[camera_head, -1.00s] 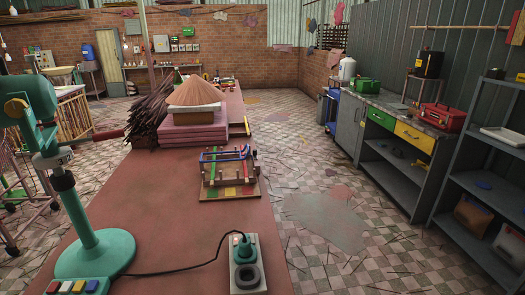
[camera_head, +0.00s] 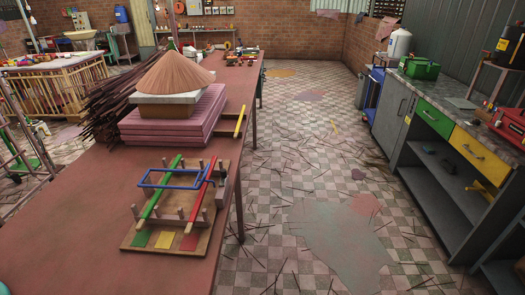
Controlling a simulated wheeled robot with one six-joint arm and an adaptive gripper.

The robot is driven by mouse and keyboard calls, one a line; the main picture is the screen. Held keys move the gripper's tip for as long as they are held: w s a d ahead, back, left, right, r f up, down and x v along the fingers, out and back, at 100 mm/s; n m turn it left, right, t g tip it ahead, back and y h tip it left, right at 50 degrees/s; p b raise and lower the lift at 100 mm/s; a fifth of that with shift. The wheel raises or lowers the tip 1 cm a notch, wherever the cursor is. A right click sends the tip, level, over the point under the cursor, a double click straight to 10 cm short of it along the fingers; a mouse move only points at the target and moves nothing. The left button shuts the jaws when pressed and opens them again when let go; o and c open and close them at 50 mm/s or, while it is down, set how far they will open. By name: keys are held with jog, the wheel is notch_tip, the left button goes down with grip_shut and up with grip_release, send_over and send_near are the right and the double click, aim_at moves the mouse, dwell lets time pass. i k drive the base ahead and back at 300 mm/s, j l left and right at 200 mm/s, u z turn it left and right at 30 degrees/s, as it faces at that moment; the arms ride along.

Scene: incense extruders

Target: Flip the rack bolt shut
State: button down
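A small wooden rack (camera_head: 204,228) with upright pegs sits on the long red-brown table, near its right edge. A green stick (camera_head: 155,198) and a red stick (camera_head: 196,210) lie along it, front to back. A blue rectangular frame (camera_head: 160,187) lies across the rack over the sticks. Green, yellow and red squares mark the rack's front edge. A small grey block (camera_head: 221,197) shows at its right side. I cannot make out which part is the bolt, or whether it is open or shut. My gripper is not in view.
Behind the rack stand a pink stack (camera_head: 170,122) with a brown cone (camera_head: 177,72) on top, and a pile of dark sticks (camera_head: 110,100). A yellow stick (camera_head: 240,121) lies at the table edge. The tiled aisle right of the table is open, with thin sticks scattered about.

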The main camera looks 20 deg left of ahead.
aim_at(223, 172)
jog(key=i+l, duration=0.2)
jog(key=i, duration=0.25)
jog(key=i+l, duration=0.2)
jog(key=i, duration=0.2)
jog(key=i+l, duration=0.25)
jog(key=i, duration=0.2)
jog(key=i+l, duration=0.2)
jog(key=i, duration=0.2)
jog(key=u, duration=1.2)
jog(key=i+l, duration=0.05)
